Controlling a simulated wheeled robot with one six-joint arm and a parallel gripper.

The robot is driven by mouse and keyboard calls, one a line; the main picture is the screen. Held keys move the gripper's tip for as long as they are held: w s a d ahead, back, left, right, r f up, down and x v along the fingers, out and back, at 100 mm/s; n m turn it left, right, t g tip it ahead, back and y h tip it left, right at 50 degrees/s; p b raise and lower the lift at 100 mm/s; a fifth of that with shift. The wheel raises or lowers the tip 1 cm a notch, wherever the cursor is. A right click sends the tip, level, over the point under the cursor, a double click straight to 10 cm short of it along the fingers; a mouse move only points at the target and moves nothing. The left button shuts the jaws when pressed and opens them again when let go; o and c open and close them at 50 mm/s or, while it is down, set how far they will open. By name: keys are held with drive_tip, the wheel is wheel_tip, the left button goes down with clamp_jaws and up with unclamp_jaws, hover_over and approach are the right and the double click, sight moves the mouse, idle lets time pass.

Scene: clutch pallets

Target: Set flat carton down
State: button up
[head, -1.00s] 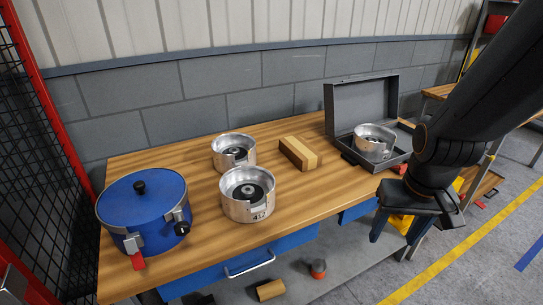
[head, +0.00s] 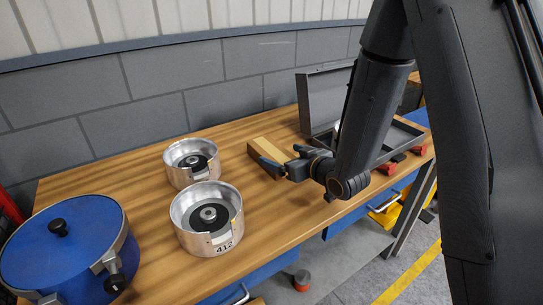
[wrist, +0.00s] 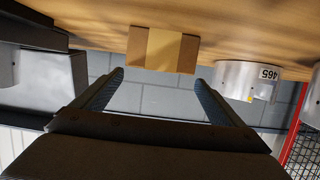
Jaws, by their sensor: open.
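The flat carton (head: 264,146), a small tan-brown box with a paler band along it, lies on the wooden bench (head: 285,215). My gripper (head: 284,161) is at its near side in the head view and hides part of it. In the wrist view, which is upside down, the carton (wrist: 162,50) is ahead, in line with the gap between the two spread fingers of my gripper (wrist: 160,80). The fingers are open with nothing between them. I cannot tell whether a fingertip touches the carton.
Two silver drums (head: 191,162) (head: 208,218) stand left of the carton, and a blue lidded pot (head: 68,245) is further left. An open grey case (head: 322,95) stands to the right, partly behind my arm, with red clamps (head: 417,150) nearby. A block wall is behind.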

sight(272, 150)
drive_tip(key=x, duration=0.2)
drive_tip(key=shift+w+a+p, duration=0.15)
drive_tip(key=shift+w+p, duration=0.05)
drive_tip(key=shift+p, duration=0.15)
drive_tip(key=shift+p+x, duration=0.95)
drive_tip(key=shift+x, duration=1.7)
drive_tip(key=shift+d+f, duration=0.1)
drive_tip(key=shift+d, duration=0.15)
drive_tip(key=shift+c, duration=0.4)
drive_tip(key=c, duration=1.3)
